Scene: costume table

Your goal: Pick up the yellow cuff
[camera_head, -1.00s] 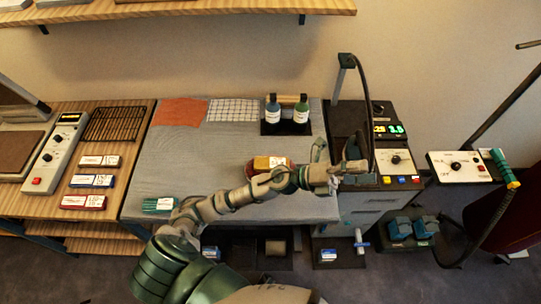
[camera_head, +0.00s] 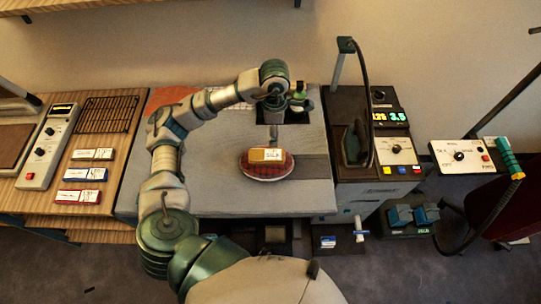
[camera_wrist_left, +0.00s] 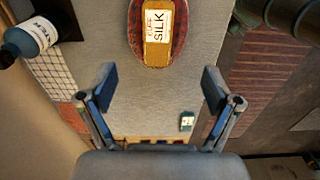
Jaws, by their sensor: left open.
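The yellow cuff (camera_head: 266,155) lies on a red oval pad (camera_head: 262,173) on the grey table. In the left wrist view the cuff (camera_wrist_left: 158,40) is at the top centre, with a white label reading SILK, on the dark red pad (camera_wrist_left: 133,22). My left gripper (camera_head: 273,137) hangs just behind the cuff in the head view. In the left wrist view its two fingers (camera_wrist_left: 158,78) are spread wide and empty, with the cuff beyond the gap between them. My right gripper is not in view.
Bottles stand behind my left gripper; a blue one (camera_wrist_left: 30,37) shows in the left wrist view. An iron (camera_head: 354,146) stands to the right. Labelled boxes (camera_head: 85,174) lie on the wooden table to the left. The table front is mostly clear.

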